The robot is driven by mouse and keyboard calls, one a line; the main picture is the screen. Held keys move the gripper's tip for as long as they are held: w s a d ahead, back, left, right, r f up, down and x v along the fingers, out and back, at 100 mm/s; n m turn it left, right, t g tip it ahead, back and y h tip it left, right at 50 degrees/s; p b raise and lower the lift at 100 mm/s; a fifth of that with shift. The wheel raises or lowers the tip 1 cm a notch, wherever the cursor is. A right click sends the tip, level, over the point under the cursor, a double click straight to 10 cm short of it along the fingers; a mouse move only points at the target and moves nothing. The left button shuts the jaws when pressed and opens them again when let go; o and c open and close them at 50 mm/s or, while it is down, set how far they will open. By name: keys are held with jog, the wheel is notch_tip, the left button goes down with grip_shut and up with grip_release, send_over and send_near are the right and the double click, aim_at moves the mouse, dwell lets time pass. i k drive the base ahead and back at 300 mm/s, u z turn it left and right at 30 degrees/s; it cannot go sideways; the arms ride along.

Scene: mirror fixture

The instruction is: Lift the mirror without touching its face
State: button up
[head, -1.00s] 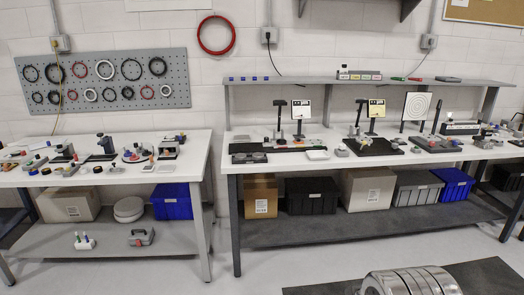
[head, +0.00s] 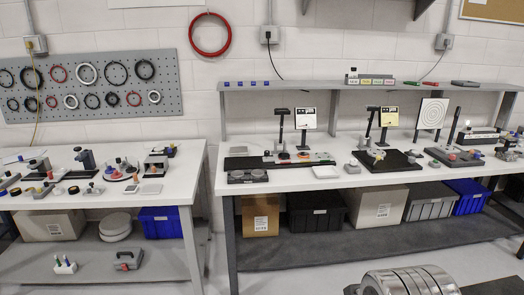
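I cannot pick out the mirror for certain at this distance. On the right bench (head: 330,178), a pale square plate (head: 306,118) stands upright beside a dark post. A yellowish square plate (head: 389,116) stands upright further right, behind a dark base plate. A white card with concentric rings (head: 433,113) stands right of that. On the left bench (head: 170,190), a round dish-like piece (head: 118,172) sits among small fixtures. My gripper is not in view; only a silvery ribbed part of my own body shows at the bottom right.
A raised shelf (head: 345,86) runs along the back of the right bench. Boxes and bins, including a blue bin (head: 160,221), fill the lower shelves. A pegboard of rings (head: 92,84) and a red ring (head: 210,35) hang on the wall. A gap separates the benches.

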aim_at(302, 155)
jog(key=i, duration=2.6)
jog(key=u, duration=0.65)
